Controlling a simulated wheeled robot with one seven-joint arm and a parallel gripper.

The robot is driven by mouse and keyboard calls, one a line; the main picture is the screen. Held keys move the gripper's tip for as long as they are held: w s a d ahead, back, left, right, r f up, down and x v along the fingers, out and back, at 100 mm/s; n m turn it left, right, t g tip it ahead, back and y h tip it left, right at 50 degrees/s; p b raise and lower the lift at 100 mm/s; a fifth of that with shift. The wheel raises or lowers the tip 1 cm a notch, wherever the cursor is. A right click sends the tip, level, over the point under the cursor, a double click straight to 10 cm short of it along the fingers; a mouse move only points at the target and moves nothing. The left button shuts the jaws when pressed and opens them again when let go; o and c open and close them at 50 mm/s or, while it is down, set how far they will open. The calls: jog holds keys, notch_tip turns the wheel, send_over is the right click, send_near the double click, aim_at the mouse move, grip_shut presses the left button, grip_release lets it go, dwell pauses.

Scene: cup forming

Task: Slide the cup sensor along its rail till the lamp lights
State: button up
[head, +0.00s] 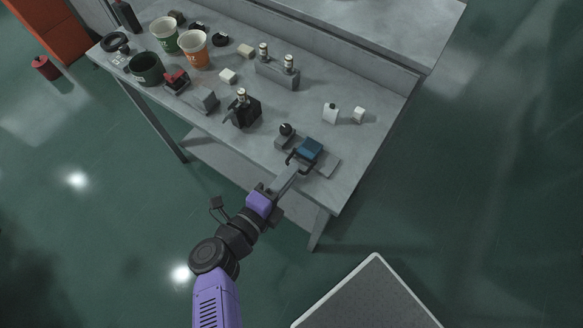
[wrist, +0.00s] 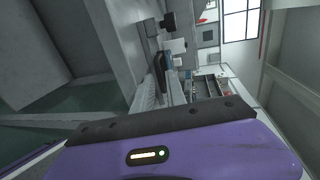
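My gripper (head: 292,176) reaches over the table's front edge from below in the head view. Its tips are close to a black bracket-shaped handle (head: 298,164) in front of a blue block (head: 309,149) on a flat grey plate (head: 326,164). I cannot tell whether they touch, or whether the fingers are open or shut. I cannot tell for certain which thing is the cup sensor; no rail is clear and no lit lamp shows on the table. In the wrist view, a black knob (wrist: 168,21) shows beyond my purple hand, whose body hides much.
A small block with a black knob (head: 285,134) stands left of the blue block. A black fixture (head: 243,112), cups including an orange one (head: 195,50), and a two-post stand (head: 276,76) stand farther back. The table's right end holds two small white pieces.

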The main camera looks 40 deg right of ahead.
jog(key=shift+w+d+f, duration=0.2)
jog(key=shift+d, duration=0.45)
grip_shut()
jog(key=shift+a, duration=0.1)
dwell(0.9)
